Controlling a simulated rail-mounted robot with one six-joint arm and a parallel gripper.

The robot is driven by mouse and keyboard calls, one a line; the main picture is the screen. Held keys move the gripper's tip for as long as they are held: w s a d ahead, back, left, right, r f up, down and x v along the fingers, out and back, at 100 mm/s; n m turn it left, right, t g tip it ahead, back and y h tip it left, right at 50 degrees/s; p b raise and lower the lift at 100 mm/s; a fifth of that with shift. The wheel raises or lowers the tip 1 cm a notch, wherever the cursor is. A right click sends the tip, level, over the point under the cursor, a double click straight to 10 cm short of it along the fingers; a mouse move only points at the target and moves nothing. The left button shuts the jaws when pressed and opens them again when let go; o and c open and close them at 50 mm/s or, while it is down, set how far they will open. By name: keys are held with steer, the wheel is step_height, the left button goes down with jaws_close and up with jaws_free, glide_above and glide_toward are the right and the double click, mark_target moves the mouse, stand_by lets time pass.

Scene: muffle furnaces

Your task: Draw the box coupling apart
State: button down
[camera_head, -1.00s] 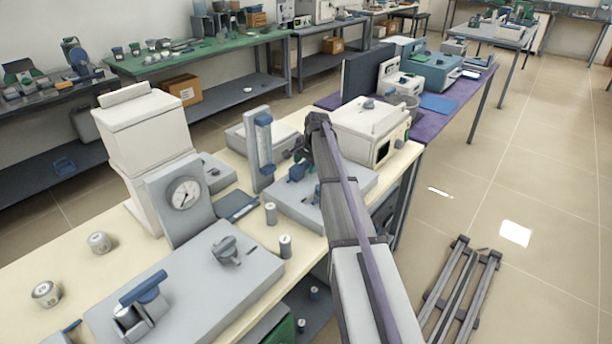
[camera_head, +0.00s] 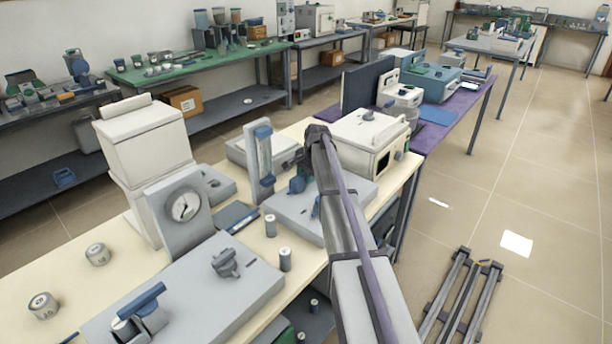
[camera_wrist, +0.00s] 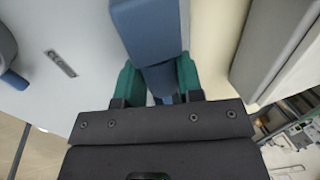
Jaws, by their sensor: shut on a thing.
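My gripper (camera_wrist: 160,78) has green finger pads closed on the two sides of a blue block (camera_wrist: 150,32) in the wrist view. The block runs away from the fingers, and a narrower blue part shows between the pads. In the head view, blue parts (camera_head: 297,184) stand on a grey plate (camera_head: 285,212) beside the end of my arm. The fingertips are mostly hidden there by the arm. I cannot tell from these views whether the coupling's halves are touching or apart.
A blue-and-clear upright gauge (camera_head: 264,160) stands close left of the arm's end. A dial gauge (camera_head: 186,205) and a grey base with a blue handle (camera_head: 150,297) are nearer.

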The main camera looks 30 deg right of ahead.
steer(key=d, duration=0.1)
steer(key=w+d, duration=0.1)
steer(key=d, duration=0.1)
steer(key=shift+w, duration=0.3)
steer(key=c, duration=0.8)
jaws_free()
steer(key=shift+d, duration=0.1)
steer(key=shift+o, duration=0.2)
steer(key=p+v, duration=1)
steer(key=v, duration=0.1)
steer(key=shift+f, duration=0.1)
